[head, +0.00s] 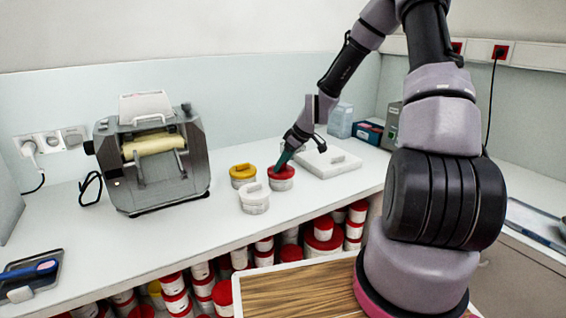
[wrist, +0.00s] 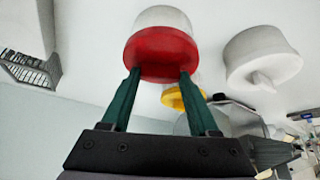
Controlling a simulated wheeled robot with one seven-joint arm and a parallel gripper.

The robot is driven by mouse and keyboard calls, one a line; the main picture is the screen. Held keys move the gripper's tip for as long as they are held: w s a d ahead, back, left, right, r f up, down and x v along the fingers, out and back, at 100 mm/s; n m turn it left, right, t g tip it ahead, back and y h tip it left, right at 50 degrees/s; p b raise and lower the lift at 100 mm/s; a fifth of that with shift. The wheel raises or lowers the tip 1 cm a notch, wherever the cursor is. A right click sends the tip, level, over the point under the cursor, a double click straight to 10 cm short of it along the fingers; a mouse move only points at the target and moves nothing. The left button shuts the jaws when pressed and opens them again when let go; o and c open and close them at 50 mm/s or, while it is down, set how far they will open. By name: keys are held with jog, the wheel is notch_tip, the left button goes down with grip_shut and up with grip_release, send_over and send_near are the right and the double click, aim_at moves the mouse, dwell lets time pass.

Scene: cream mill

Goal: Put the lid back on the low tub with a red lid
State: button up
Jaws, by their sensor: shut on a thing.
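The low tub (head: 281,185) has a white body and stands on the counter near its middle. Its red lid (head: 284,173) is at the top of the tub. My gripper (head: 283,164) comes down on the lid from above, its green fingers shut on the lid's grip. In the wrist view the red lid (wrist: 160,50) lies at the fingertips (wrist: 160,74), with the white tub body (wrist: 162,17) directly beyond it. The lid looks level and in line with the tub, with no clear gap. The grip between the fingers is mostly hidden.
A yellow-lidded tub (head: 243,173) and a white-lidded tub (head: 254,199) stand close on the left and front. A grey roller machine (head: 150,155) stands farther left. Red-lidded tubs (head: 323,228) fill the space below.

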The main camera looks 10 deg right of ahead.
jog(key=o, duration=1.4)
jog(key=shift+o, duration=0.3)
jog(key=shift+r, duration=2.25)
grip_shut()
jog(key=shift+w+a, duration=0.1)
